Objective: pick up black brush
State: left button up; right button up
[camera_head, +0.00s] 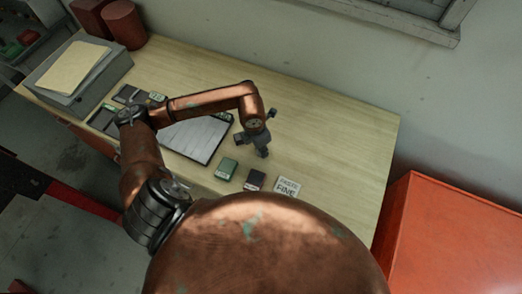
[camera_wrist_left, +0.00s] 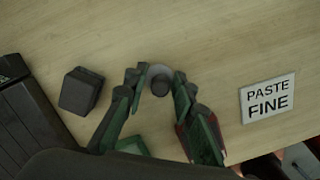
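A dark round upright piece with a grey top, which looks like the black brush (camera_wrist_left: 160,84), stands on the table in the left wrist view. My left gripper (camera_wrist_left: 162,88) has its fingers apart, one on each side of this piece. Small gaps seem to show, but contact is hard to judge. In the head view my left gripper (camera_head: 262,145) is low over the table, right of the clipboard, and mostly hides the piece. A dark block (camera_wrist_left: 80,92) sits left of the fingers. My right gripper is not in view.
A "PASTE FINE" card (camera_head: 287,187), a dark box (camera_head: 255,180) and a green box (camera_head: 227,168) lie near the table's front edge. A clipboard (camera_head: 196,136) lies to the left. The table's right part is clear. A red cabinet (camera_head: 455,235) stands at right.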

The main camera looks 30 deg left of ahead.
pick_arm(q)
grip_shut()
jog(key=shift+r, duration=0.65)
jog(key=s+d+r+b, duration=0.2)
jog(key=s+d+r, duration=0.5)
jog(key=s+r, duration=0.4)
jog(key=shift+s+d+r, duration=0.2)
jog(key=shift+s+r, duration=0.15)
jog(key=shift+s, duration=0.15)
